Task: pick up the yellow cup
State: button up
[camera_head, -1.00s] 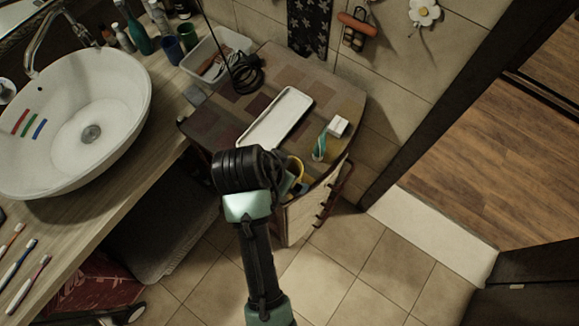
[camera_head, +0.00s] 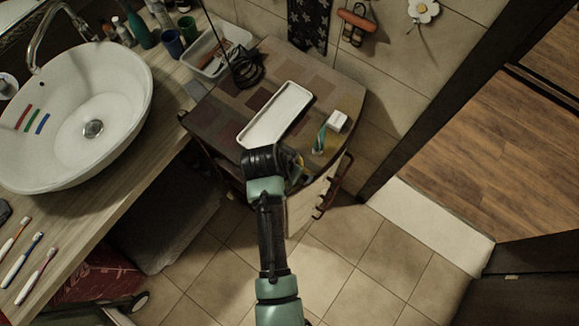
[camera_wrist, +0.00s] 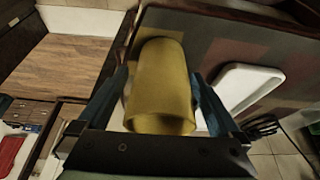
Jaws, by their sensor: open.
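The yellow cup (camera_wrist: 162,85) fills the middle of the wrist view, lying lengthwise in the picture with its rim toward the gripper's palm. My gripper (camera_wrist: 161,80) is open, with one blue-grey finger on each side of the cup. I cannot tell whether either finger touches it. In the head view only a sliver of the yellow cup (camera_head: 300,160) shows beside my wrist, at the front edge of the cabinet top (camera_head: 222,113). My arm hides the rest of the cup and most of the gripper there.
A white tray (camera_head: 275,115) lies on the cabinet top, and it also shows in the wrist view (camera_wrist: 245,82). A small white box (camera_head: 338,121) and a clear cup with a teal item (camera_head: 320,140) stand to its right. A black cable (camera_head: 246,70) lies behind. The sink (camera_head: 125,120) is at left.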

jog(key=shift+c, duration=0.2)
jog(key=c, duration=1.3)
